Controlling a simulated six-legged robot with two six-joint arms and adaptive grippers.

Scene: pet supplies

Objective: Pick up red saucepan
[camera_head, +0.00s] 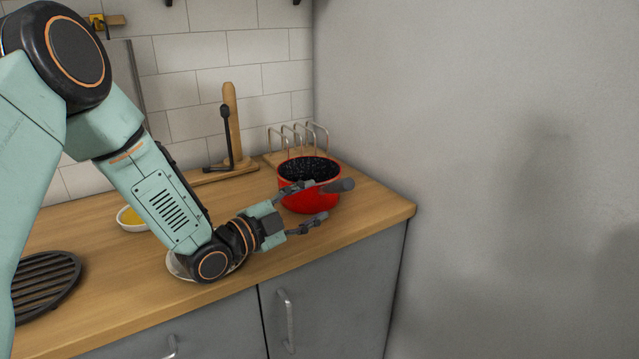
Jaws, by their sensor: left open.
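The red saucepan (311,199) stands upright on the wooden counter (120,285), near its right end. My left gripper (328,203) is open at the front of the saucepan. My right gripper is not in view.
A wire rack (297,136) and a wooden paper-towel stand (232,125) are behind the saucepan. A white bowl with yellow contents (131,218) and a round black grate (45,283) lie to the left. A plate is partly hidden under my left arm. A grey wall (480,150) rises at the right.

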